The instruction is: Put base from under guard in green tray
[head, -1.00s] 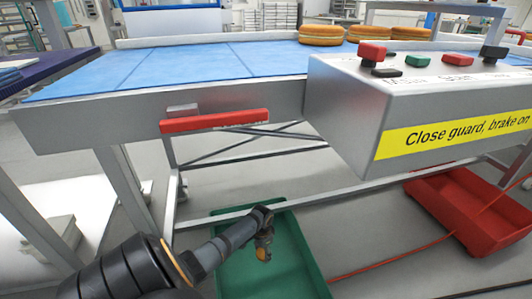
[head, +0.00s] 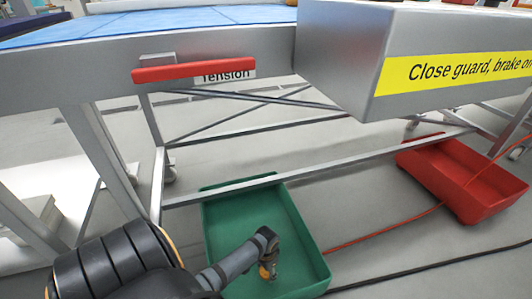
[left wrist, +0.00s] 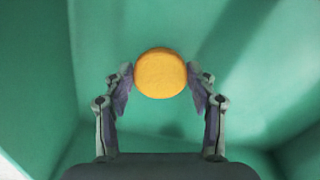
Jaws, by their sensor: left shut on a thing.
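The green tray (head: 310,262) stands on the floor under the conveyor table. My left gripper (head: 268,271) reaches down over the tray in the head view. In the left wrist view it is shut on the base, a round golden-orange disc (left wrist: 161,74), with one finger at each side. The tray's green floor and walls (left wrist: 40,60) fill the view around the disc. I cannot tell whether the disc touches the tray floor. My right gripper is not in view.
A red tray (head: 470,190) lies on the floor to the right. A red cable (head: 385,234) and a black cable (head: 430,266) cross the floor.

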